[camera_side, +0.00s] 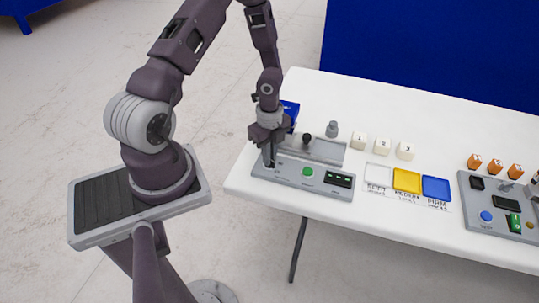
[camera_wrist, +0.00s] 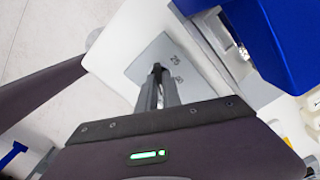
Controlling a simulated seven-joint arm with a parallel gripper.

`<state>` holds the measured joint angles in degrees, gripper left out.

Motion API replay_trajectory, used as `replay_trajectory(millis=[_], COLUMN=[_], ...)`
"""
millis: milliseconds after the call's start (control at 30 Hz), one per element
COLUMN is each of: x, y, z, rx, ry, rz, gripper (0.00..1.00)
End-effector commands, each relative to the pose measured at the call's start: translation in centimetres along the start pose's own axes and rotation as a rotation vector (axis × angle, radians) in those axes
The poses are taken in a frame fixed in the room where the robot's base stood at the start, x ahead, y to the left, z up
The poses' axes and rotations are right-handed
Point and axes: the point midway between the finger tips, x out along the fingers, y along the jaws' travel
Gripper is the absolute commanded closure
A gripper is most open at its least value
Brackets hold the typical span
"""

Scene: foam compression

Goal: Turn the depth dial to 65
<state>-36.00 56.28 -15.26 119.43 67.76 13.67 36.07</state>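My gripper (camera_side: 269,164) points down over the left end of a grey control panel (camera_side: 285,177), which also shows in the wrist view (camera_wrist: 142,70). In the wrist view my gripper's fingers (camera_wrist: 157,70) are close together, with tips at a small dark knob that appears to be the depth dial. The fingers hide most of the dial, so its pointer cannot be seen. Small number marks (camera_wrist: 177,68) are printed beside it, too small to read surely. The panel has a green button (camera_side: 308,173) and a dark display with green characters (camera_side: 339,179), too small to read.
Behind the panel are a grey tray (camera_side: 326,150), a dark knobbed part (camera_side: 306,138), a grey weight-like piece (camera_side: 332,129) and a blue bin (camera_side: 290,112). White numbered blocks (camera_side: 382,147) and coloured trays (camera_side: 407,180) stand to the right. A second panel (camera_side: 490,215) is at far right.

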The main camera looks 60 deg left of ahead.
Motion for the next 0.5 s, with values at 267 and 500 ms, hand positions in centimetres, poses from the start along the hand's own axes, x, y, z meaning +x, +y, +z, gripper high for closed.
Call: replay_trajectory(millis=[267, 500], x=[0.0, -1.4], y=[-0.1, -0.1], z=[0.0, 0.1], rx=[0.001, -0.003], ry=[-0.001, -0.001], rz=[-0.001, -0.005], gripper=[0.69, 0.69])
